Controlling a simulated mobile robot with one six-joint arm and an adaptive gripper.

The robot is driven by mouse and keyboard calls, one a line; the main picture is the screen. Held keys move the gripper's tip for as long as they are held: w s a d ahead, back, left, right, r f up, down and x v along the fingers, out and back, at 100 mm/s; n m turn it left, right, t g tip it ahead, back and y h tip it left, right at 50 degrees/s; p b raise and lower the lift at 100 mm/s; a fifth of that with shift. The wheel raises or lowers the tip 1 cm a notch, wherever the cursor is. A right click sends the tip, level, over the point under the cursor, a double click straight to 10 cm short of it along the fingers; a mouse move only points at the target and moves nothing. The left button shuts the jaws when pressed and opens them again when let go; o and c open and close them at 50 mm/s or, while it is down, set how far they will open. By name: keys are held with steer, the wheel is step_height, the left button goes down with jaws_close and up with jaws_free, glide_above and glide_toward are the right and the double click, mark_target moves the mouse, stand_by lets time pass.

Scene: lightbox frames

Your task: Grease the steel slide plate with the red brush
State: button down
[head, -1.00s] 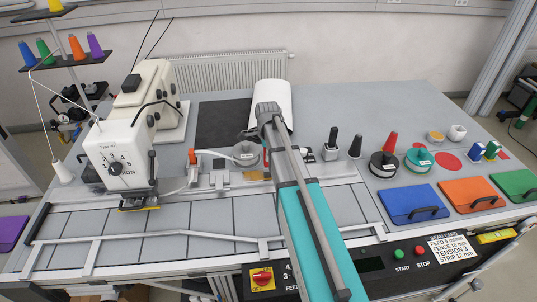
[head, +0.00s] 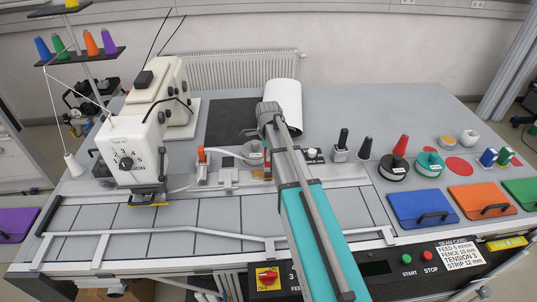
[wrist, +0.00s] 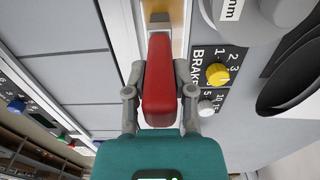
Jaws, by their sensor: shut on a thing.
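My gripper (wrist: 158,75) is shut on the red brush, whose red handle (wrist: 160,82) stands between the two grey fingers in the wrist view. The handle points toward the top of that view, over a long metal channel. An amber-coloured patch (wrist: 176,14) shows beyond the handle's end; I cannot tell whether it is bristles, grease or a surface. The steel slide plate is not clearly distinguishable from the pale metal rails. In the head view my arm hides the gripper and most of the brush. An amber patch (head: 258,173) shows left of the arm.
A brake panel with a yellow knob (wrist: 217,74) lies close to the right in the wrist view. The sewing machine (head: 137,150) stands left on the bench.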

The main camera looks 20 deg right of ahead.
steer(key=shift+w+a, duration=0.2)
steer(key=shift+a, duration=0.65)
steer(key=shift+w+a, duration=0.15)
steer(key=shift+a, duration=0.65)
steer(key=shift+w+a, duration=0.2)
steer(key=shift+a, duration=0.65)
steer(key=shift+w+a, duration=0.15)
steer(key=shift+a, duration=0.65)
steer(key=shift+w, duration=0.1)
steer(key=shift+w+d, duration=0.15)
steer(key=shift+w, duration=0.35)
steer(key=shift+s+d+f, duration=0.1)
steer(key=shift+s+d, duration=0.1)
steer(key=shift+d, duration=0.65)
steer(key=shift+s+d, duration=0.2)
steer(key=shift+d, duration=0.7)
